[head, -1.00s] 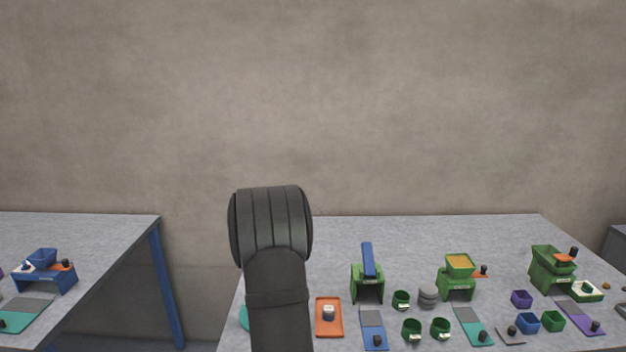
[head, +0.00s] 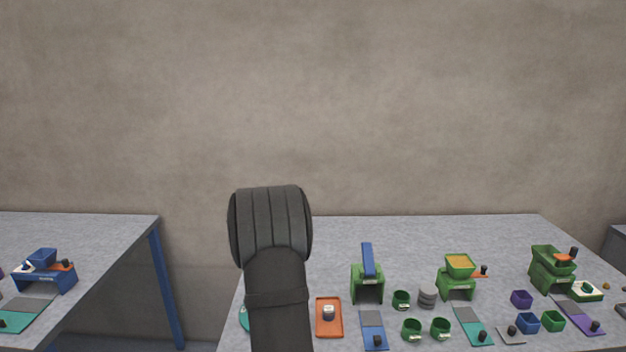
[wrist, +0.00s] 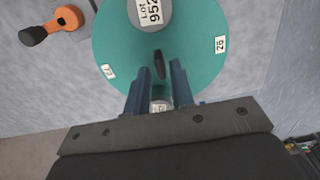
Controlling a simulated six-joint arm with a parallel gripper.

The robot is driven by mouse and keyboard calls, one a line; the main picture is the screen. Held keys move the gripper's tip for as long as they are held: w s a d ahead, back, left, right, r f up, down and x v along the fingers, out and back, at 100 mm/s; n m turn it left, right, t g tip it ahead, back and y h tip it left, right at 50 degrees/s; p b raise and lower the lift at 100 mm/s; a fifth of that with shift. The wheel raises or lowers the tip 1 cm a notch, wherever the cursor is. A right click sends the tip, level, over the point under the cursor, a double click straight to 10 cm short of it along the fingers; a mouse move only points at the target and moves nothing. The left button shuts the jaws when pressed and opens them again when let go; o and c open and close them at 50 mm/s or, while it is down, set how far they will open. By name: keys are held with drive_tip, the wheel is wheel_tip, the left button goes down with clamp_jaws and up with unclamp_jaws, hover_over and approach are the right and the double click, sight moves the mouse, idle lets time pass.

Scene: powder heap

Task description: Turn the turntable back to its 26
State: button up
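The teal turntable (wrist: 115,40) fills the middle of the wrist view. Its "26" label (wrist: 221,44) is at the right of the disc, another label (wrist: 108,72) is at the left, and a third pale label (wrist: 160,106) shows between my fingers. A dark upright peg (wrist: 158,64) stands between the tips of my gripper (wrist: 160,72), which is open with a gap around the peg. In the head view my arm hides most of the turntable; only its teal edge (head: 244,319) shows.
In the wrist view an orange piece with a black knob (wrist: 66,20) lies beyond the turntable at upper left. In the head view an orange tray (head: 319,329), a green stand (head: 367,287), cups (head: 401,300) and hoppers (head: 460,266) crowd the table right of my arm.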

drive_tip(key=shift+r, duration=3.75)
drive_tip(key=shift+f, duration=0.1)
wheel_tip(320, 180, down, 8)
drive_tip(key=shift+r, duration=0.1)
drive_tip(key=shift+r+m, duration=0.15)
drive_tip(key=shift+m, duration=0.95)
